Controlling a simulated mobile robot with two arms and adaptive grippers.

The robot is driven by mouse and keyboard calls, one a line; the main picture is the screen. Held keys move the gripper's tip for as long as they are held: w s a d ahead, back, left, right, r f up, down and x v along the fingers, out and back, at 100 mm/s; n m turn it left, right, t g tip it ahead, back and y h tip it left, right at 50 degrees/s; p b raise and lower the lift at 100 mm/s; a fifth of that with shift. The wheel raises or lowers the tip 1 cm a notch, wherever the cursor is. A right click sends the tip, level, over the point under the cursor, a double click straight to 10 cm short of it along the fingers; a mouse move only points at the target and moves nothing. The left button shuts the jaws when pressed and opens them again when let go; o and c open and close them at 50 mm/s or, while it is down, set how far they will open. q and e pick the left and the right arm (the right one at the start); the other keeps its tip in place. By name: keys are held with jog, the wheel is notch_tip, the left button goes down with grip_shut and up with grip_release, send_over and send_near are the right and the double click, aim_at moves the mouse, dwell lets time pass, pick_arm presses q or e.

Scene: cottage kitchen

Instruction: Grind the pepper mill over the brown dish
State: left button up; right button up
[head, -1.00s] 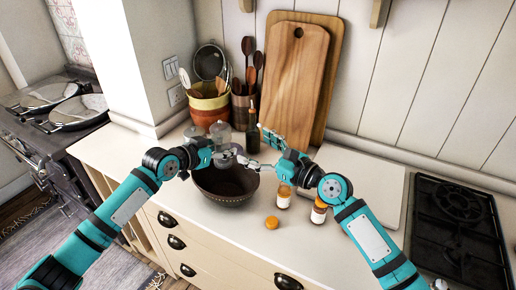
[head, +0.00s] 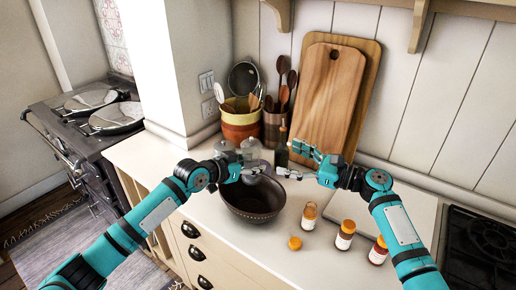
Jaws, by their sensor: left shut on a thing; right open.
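The brown dish (head: 253,207), a dark round bowl, stands on the white counter. My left gripper (head: 258,174) is above the bowl's back rim, shut on a small greyish thing (head: 260,165). This is probably the pepper mill, but the fingers cover most of it and I cannot make out its shape. My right gripper (head: 294,161) is open and empty, just right of the left one, with its fingers spread towards the held thing. I cannot tell whether they touch it.
Glass jars (head: 223,148), a dark bottle (head: 281,150), utensil crocks (head: 240,122) and cutting boards (head: 328,100) stand behind. An open orange jar (head: 309,216), a loose orange lid (head: 295,243) and two lidded jars (head: 344,236) are at the right. A hob (head: 485,245) lies far right.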

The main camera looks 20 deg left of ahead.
aim_at(258, 151)
jog(key=x, duration=1)
jog(key=shift+a, duration=0.3)
jog(key=shift+f, duration=0.1)
jog(key=c, duration=1.2)
jog(key=shift+a+f+m+t, duration=0.2)
jog(key=shift+m+t, duration=0.2)
jog(key=shift+t, duration=0.2)
jog(key=shift+s+r+m+t+h, duration=0.15)
jog(key=shift+m+t+h, duration=0.75)
jog(key=shift+t, duration=0.45)
jog(key=shift+s+f+m+t+h, duration=0.1)
jog(key=shift+s+m+t+h, duration=0.1)
jog(key=shift+m+t+h, duration=0.95)
jog(key=shift+r+y, duration=0.1)
jog(key=shift+y, duration=0.25)
jog(key=o, duration=1.2)
jog(key=shift+d, duration=0.1)
jog(key=v, duration=1.1)
jog(key=shift+s+d, duration=0.25)
jog(key=shift+s, duration=0.05)
